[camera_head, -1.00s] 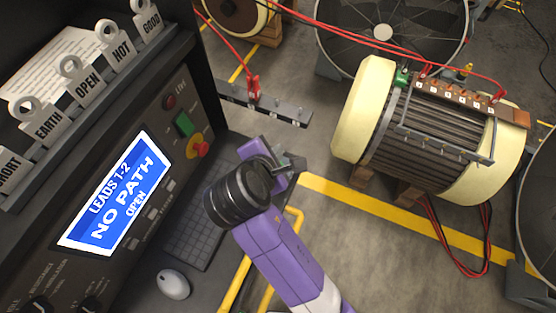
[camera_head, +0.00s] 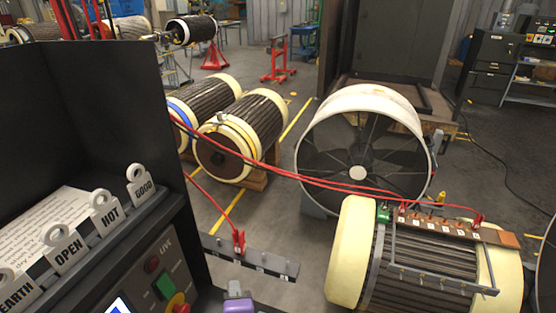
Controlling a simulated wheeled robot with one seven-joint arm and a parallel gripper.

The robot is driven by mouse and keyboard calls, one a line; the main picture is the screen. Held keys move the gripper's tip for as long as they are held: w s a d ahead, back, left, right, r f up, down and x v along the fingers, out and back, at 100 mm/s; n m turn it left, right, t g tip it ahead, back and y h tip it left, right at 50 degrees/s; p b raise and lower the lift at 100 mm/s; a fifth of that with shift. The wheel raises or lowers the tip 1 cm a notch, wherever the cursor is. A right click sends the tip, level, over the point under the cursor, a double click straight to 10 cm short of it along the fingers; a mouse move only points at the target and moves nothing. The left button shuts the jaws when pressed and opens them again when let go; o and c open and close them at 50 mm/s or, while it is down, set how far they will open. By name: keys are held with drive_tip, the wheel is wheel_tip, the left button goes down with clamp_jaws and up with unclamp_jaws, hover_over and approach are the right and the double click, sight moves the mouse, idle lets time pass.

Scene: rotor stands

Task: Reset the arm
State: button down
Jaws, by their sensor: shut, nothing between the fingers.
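Only a small purple piece of my arm (camera_head: 239,306) shows at the bottom edge, right of the console. My gripper is not in view, so its fingers cannot be seen. The rest of the arm is below the frame.
A grey bar (camera_head: 251,258) carries a red clip. A cream-ended rotor (camera_head: 430,262) is at lower right. A large fan (camera_head: 358,172) and more rotors stand behind. Red leads cross the middle.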

drive_tip(key=s+d+f+m+t+h+b, duration=0.1)
drive_tip(key=s+d+m+b, duration=0.1)
drive_tip(key=s+d+m, duration=0.7)
drive_tip(key=s+d+f+m+t+h+b, duration=0.1)
drive_tip(key=s+d+m, duration=0.9)
drive_tip(key=s+d, duration=1)
drive_tip(key=s+h+b, duration=0.1)
drive_tip(key=s, duration=0.2)
drive_tip(key=shift+s, duration=0.25)
drive_tip(key=shift+f, duration=0.1)
